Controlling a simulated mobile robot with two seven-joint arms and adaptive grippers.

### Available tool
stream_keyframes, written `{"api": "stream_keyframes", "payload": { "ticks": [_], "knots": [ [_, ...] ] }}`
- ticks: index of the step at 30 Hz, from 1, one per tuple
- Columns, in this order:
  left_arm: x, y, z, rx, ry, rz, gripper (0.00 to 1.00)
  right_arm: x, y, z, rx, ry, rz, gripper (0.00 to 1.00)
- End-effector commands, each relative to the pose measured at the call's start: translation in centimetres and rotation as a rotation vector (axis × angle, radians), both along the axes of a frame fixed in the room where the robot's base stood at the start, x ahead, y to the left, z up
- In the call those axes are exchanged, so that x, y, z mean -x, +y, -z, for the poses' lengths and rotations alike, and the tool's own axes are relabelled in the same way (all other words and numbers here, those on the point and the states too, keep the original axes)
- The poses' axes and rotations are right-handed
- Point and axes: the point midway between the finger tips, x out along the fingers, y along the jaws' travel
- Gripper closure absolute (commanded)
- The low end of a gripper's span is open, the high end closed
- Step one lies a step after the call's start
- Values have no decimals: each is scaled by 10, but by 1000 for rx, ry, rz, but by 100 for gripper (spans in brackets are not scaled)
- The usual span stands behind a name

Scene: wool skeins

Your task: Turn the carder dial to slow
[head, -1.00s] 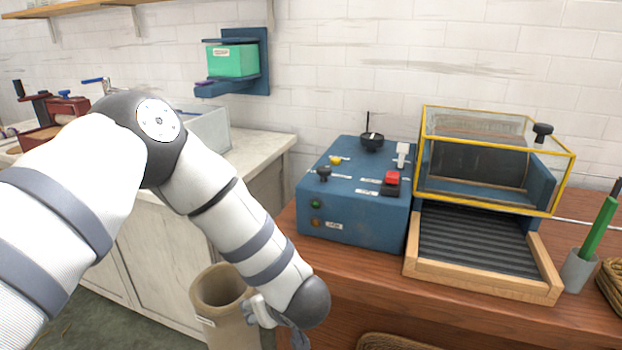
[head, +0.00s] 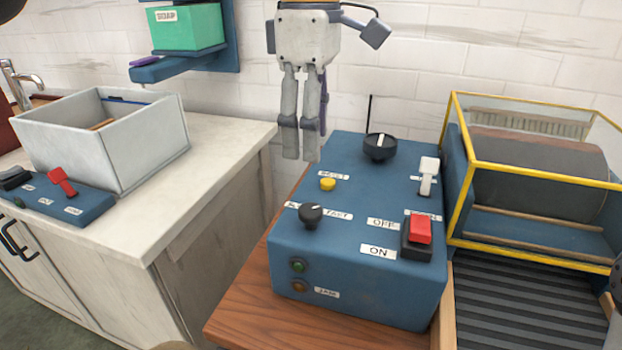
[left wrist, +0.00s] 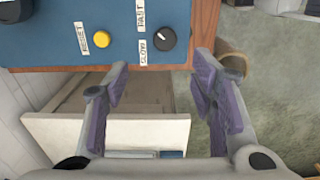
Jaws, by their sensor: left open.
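The carder's blue control box (head: 350,270) stands on the wooden bench. A small black dial (head: 312,216) sits near its front left edge. In the left wrist view the dial (left wrist: 165,39) has FAST and SLOW labels beside it; which one its pale mark points at I cannot tell. My left gripper (head: 302,155) hangs fingers down by the box's back left edge, apart from the dial. In the left wrist view my left gripper (left wrist: 162,66) is open and empty, with the dial showing beyond the gap between its fingertips. My right gripper is not in view.
The box also bears a yellow RESET button (head: 328,184), a larger black dial (head: 380,147), a white lever (head: 428,176) and a red switch (head: 418,232). A yellow-framed drum cover (head: 458,190) stands close on the right. A grey bin (head: 140,150) stands on the left counter.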

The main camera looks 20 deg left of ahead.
Motion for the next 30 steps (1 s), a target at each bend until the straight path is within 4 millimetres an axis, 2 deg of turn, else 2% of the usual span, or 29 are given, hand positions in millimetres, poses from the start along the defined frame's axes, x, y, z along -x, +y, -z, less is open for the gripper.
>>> {"api": "stream_keyframes", "payload": {
  "ticks": [9, 12, 18, 25, 30],
  "knots": [
    [2, 1, 75, -4, 2, 0, 49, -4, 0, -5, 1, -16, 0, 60],
    [1, 1, 95, -4, 1, -1, 49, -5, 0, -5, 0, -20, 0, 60],
    [1, 0, 114, -3, 0, -1, 49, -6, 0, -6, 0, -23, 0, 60],
    [1, 0, 115, -2, -1, -1, 49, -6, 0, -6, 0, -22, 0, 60],
    [1, 0, 115, -2, -1, -1, 87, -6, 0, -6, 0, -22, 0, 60]
  ]
}}
